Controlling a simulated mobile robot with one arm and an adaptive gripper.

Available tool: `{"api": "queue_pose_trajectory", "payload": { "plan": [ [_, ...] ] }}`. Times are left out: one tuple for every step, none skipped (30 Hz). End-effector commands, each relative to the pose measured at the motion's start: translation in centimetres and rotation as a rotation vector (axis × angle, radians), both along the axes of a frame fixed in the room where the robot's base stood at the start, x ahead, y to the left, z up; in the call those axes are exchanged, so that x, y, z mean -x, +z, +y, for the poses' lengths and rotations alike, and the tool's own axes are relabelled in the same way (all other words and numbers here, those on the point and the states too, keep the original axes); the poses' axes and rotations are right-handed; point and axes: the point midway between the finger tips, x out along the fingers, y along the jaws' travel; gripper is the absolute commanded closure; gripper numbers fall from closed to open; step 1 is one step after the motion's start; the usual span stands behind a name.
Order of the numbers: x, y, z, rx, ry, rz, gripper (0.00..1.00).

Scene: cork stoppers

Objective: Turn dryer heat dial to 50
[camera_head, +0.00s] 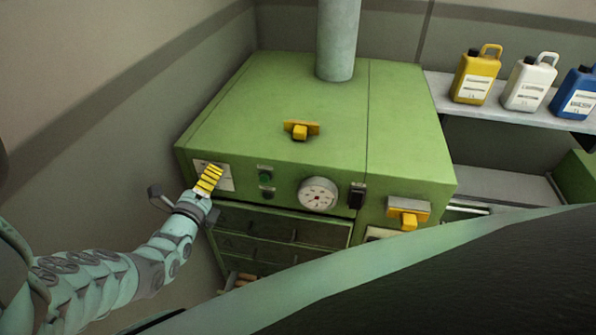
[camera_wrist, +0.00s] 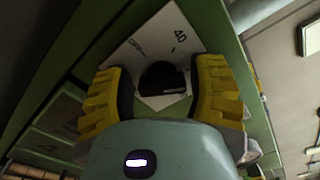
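The heat dial is a dark knob (camera_wrist: 163,80) on a white scale plate (camera_wrist: 150,42) on the green dryer's front; the mark 40 can be read beside it. The plate also shows at the dryer's left front in the head view (camera_head: 227,180), where my gripper hides the knob. My gripper (camera_head: 212,172) is in front of the plate. In the wrist view its two yellow fingers (camera_wrist: 164,72) stand apart on either side of the knob, with a gap at the left finger; the right one is close to it. The knob's pointer cannot be made out.
The green dryer (camera_head: 240,115) also bears a round gauge (camera_head: 318,194), green buttons (camera_head: 265,178), a black switch (camera_head: 357,196) and yellow handles (camera_head: 300,130). Drawers (camera_head: 280,226) lie below. A wall is close on the left. Yellow, white and blue jugs stand on a shelf at right.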

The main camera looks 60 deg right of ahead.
Motion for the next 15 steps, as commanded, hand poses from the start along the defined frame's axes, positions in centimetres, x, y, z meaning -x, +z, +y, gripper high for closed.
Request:
{"api": "queue_pose_trajectory", "payload": {
  "plan": [
    [0.0, 0.02, 0.0, 0.001, 0.0, 0.0, 0.38],
    [0.01, 0.03, -0.02, 0.001, 0.0, 0.0, 0.35],
    [0.02, 0.04, -0.02, 0.001, 0.0, 0.0, 0.31],
    [0.02, 0.04, -0.02, 0.002, -0.001, -0.001, 0.28],
    [0.02, 0.05, -0.02, 0.001, -0.001, -0.002, 0.24],
    [0.03, 0.06, -0.04, 0.001, -0.001, -0.002, 0.24],
    [0.04, 0.06, -0.04, 0.001, -0.001, -0.002, 0.24],
    [0.04, 0.07, -0.04, 0.002, -0.002, -0.002, 0.24],
    [0.05, 0.08, -0.05, 0.002, -0.002, -0.002, 0.24],
    [0.05, 0.08, -0.05, 0.002, -0.002, -0.002, 0.24],
    [0.05, 0.08, -0.05, 0.002, -0.002, -0.002, 0.24],
    [0.06, 0.09, -0.05, 0.002, -0.002, -0.002, 0.24],
    [0.06, 0.08, -0.01, 0.002, -0.002, -0.002, 0.24],
    [0.08, 0.08, 0.03, 0.002, -0.002, -0.001, 0.24],
    [0.09, 0.06, 0.13, 0.002, -0.001, -0.001, 0.24]
  ]
}}
